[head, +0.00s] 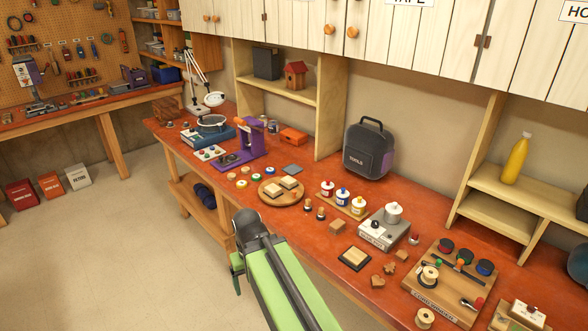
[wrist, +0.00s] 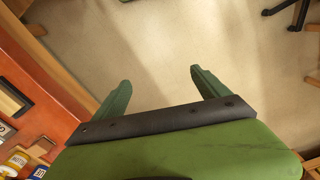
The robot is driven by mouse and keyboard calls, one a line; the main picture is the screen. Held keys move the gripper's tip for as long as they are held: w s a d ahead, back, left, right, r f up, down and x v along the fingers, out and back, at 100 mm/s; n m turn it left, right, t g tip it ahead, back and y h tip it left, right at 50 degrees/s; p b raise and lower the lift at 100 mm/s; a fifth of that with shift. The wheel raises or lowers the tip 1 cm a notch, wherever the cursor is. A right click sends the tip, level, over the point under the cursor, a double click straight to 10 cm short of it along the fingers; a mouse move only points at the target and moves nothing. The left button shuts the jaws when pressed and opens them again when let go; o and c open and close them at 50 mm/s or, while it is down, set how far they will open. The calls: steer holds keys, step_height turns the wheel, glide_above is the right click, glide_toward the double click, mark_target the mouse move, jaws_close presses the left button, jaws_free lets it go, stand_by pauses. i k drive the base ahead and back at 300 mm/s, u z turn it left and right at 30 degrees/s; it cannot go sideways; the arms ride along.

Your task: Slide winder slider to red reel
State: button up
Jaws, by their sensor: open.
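The cord winder (head: 435,306) is a wooden board at the right end of the red bench in the head view. My gripper (wrist: 158,80) is open and empty over the floor, well away from the winder. Its fingers are mostly hidden in the head view.
A shelf (head: 490,211) stands behind the winder. Floor (head: 130,240) is free at left.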

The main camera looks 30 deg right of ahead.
mark_target(458, 266)
steer(key=u, duration=0.1)
steer(key=k, duration=1)
steer(key=z, duration=1.35)
steer(key=k, duration=0.5)
steer(key=z, duration=0.15)
